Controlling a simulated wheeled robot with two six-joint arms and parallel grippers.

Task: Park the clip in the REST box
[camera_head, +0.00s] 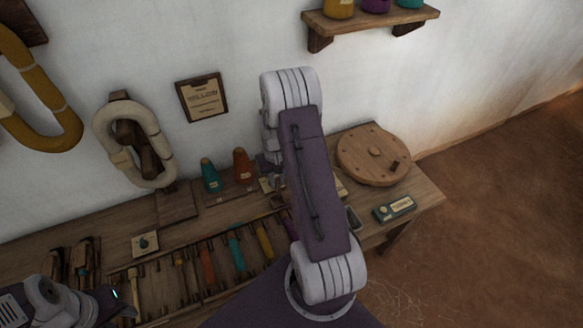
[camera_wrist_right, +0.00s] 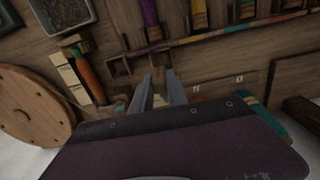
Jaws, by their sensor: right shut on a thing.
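My right gripper (camera_wrist_right: 157,92) shows in the right wrist view as two grey fingers close together over the bench. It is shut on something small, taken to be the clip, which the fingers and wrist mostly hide. Just beyond the fingertips are small open wooden boxes (camera_wrist_right: 121,69) at the edge of the slotted rack. I cannot read which one is marked REST. In the head view my right arm hides most of this spot. My left gripper (camera_head: 118,303) is dark and low at the left, its jaws unclear.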

